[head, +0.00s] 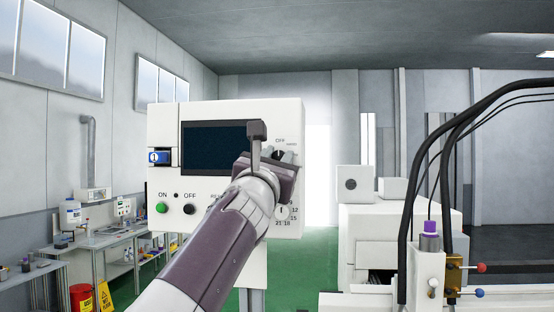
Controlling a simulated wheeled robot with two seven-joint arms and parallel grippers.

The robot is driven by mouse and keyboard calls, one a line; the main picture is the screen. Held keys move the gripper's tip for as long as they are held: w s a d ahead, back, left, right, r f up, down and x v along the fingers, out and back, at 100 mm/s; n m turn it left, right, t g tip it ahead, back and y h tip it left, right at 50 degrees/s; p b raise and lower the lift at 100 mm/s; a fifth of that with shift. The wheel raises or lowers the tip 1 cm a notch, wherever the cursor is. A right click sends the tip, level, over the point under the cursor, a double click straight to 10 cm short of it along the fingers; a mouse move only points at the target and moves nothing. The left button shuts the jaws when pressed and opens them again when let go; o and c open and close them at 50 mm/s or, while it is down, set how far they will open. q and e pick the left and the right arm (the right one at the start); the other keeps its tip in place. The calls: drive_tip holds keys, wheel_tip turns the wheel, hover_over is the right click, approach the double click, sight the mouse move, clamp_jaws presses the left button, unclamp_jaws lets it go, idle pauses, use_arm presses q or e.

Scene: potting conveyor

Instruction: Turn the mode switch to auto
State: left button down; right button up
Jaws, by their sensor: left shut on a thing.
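A white control box (225,112) stands in front of me with a dark screen (213,148). The mode switch (281,153) is on its right side, below small labels that read OFF and, less clearly, HAND. My left gripper (284,158) is at the switch and shut on it. The gripper and wrist hide most of the switch, so I cannot tell where its pointer stands. The AUTO label is not visible. My right gripper is not in view.
A numbered dial (282,212) sits below the gripper. A green ON button (162,208), a black OFF button (190,209) and a blue switch (160,157) are at the left of the panel. White machinery with black hoses (408,200) stands at right.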

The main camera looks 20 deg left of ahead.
use_arm(q)
drive_tip(key=m+h+p, duration=0.1)
drive_tip(key=m, duration=0.1)
drive_tip(key=m+h+p, duration=0.1)
drive_tip(key=m+p, duration=0.1)
drive_tip(key=shift+a+r, duration=0.1)
drive_tip(key=shift+r, duration=0.1)
drive_tip(key=m+h+p, duration=0.1)
drive_tip(key=m, duration=0.1)
drive_tip(key=m+g+h+p, duration=0.1)
drive_tip(key=m, duration=0.2)
drive_tip(key=shift+p, duration=0.3)
drive_tip(key=m+g+h+p, duration=0.1)
drive_tip(key=m, duration=0.2)
drive_tip(key=m+g+p, duration=0.1)
drive_tip(key=m, duration=0.3)
drive_tip(key=shift+g+h+p, duration=0.3)
drive_tip(key=shift+h+p, duration=0.05)
drive_tip(key=shift+h, duration=0.05)
drive_tip(key=m+g+p, duration=0.1)
drive_tip(key=m, duration=0.2)
drive_tip(key=shift+f, duration=0.1)
drive_tip(key=shift+m+g+y+p, duration=0.3)
drive_tip(key=shift+m+g+p, duration=0.2)
drive_tip(key=shift+m, duration=0.3)
drive_tip(key=shift+f, duration=0.15)
